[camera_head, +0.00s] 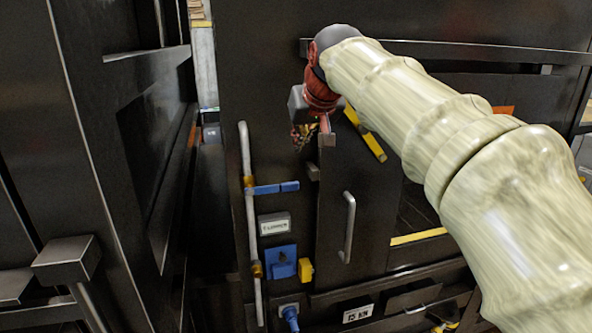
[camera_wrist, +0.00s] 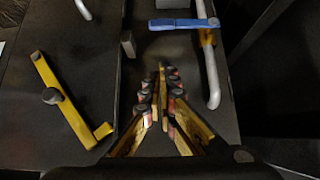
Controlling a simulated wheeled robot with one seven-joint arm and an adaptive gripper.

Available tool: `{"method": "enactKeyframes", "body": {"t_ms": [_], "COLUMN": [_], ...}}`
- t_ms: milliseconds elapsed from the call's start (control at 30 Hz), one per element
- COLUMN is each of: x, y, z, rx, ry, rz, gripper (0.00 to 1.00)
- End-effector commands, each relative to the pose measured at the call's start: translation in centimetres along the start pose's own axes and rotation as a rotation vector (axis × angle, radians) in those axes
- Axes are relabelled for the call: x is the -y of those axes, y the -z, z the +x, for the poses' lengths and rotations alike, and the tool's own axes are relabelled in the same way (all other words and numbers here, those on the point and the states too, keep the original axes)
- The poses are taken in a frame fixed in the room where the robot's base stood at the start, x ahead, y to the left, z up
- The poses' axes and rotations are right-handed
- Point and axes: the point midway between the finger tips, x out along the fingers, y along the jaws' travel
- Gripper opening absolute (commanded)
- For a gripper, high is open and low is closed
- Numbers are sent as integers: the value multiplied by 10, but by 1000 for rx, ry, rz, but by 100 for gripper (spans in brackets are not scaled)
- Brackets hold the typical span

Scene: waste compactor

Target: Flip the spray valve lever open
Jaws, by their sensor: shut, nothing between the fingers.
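The spray valve lever (camera_head: 270,188) is a blue handle lying crosswise to a vertical grey pipe (camera_head: 247,155), at a brass valve body. In the wrist view the blue lever (camera_wrist: 184,24) is at the top, meeting the pipe (camera_wrist: 210,75) on its right. My gripper (camera_head: 303,138) is above the lever in the head view, slightly to its right, and not touching it. In the wrist view my gripper (camera_wrist: 162,82) points toward the panel with its fingertips together and empty, a gap below the lever.
A yellow latch bar (camera_head: 366,136) is right of my gripper. A small grey block (camera_head: 313,172) and a door handle (camera_head: 348,228) stand out from the panel. Below the lever are a label plate (camera_head: 274,224) and a blue box (camera_head: 281,261). A dark cabinet (camera_head: 110,150) stands at left.

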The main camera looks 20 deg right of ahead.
Motion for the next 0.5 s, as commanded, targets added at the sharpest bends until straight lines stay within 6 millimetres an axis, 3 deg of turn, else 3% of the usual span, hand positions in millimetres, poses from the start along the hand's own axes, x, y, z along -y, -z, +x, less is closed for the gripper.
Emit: {"method": "enactKeyframes", "body": {"t_ms": [267, 500], "x": [0, 0], "y": [0, 0], "z": [13, 56], "rx": [3, 4], "ry": [0, 0], "rz": [0, 0], "gripper": [0, 0]}}
